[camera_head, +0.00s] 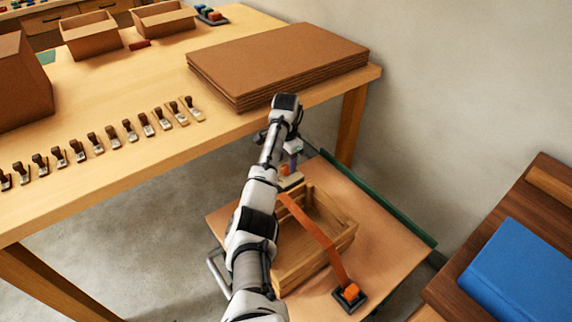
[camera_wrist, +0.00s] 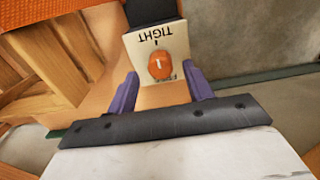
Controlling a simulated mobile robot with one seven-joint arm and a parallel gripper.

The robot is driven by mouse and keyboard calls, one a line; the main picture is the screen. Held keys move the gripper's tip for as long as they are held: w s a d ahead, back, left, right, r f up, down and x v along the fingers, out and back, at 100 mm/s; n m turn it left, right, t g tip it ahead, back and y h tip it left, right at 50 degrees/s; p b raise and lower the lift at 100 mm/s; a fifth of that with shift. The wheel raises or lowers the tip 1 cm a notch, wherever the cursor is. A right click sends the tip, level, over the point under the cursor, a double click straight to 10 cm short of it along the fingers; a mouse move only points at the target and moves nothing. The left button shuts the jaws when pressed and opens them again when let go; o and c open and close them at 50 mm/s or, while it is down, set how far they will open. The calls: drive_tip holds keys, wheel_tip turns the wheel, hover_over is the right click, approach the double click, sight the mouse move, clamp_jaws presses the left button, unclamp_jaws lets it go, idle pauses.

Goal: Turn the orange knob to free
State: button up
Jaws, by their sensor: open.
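In the wrist view the orange knob (camera_wrist: 160,66) sits on a cream plate (camera_wrist: 178,45) fixed to a dark part. The word TIGHT is printed on the plate, upside down in this view, with a short tick beside it. A white mark shows on the knob, roughly in line with that tick. Other print on the plate is mostly hidden by the knob and a finger. My gripper (camera_wrist: 161,88) is open, its purple fingers apart on either side below the knob, with nothing held. In the head view my gripper (camera_head: 291,160) is above the plate (camera_head: 291,181); the knob cannot be made out there.
An orange strap (camera_head: 312,223) crosses a wooden crate (camera_head: 345,238) to an orange buckle (camera_head: 351,291) on a low cart (camera_head: 395,235). The long table (camera_head: 130,180) holds stamps (camera_head: 112,137) and stacked cardboard (camera_head: 280,58). A blue book (camera_head: 520,270) lies at right.

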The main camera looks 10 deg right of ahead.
drive_tip(key=shift+f, duration=1.35)
drive_tip(key=c, duration=1)
drive_tip(key=shift+o, duration=0.2)
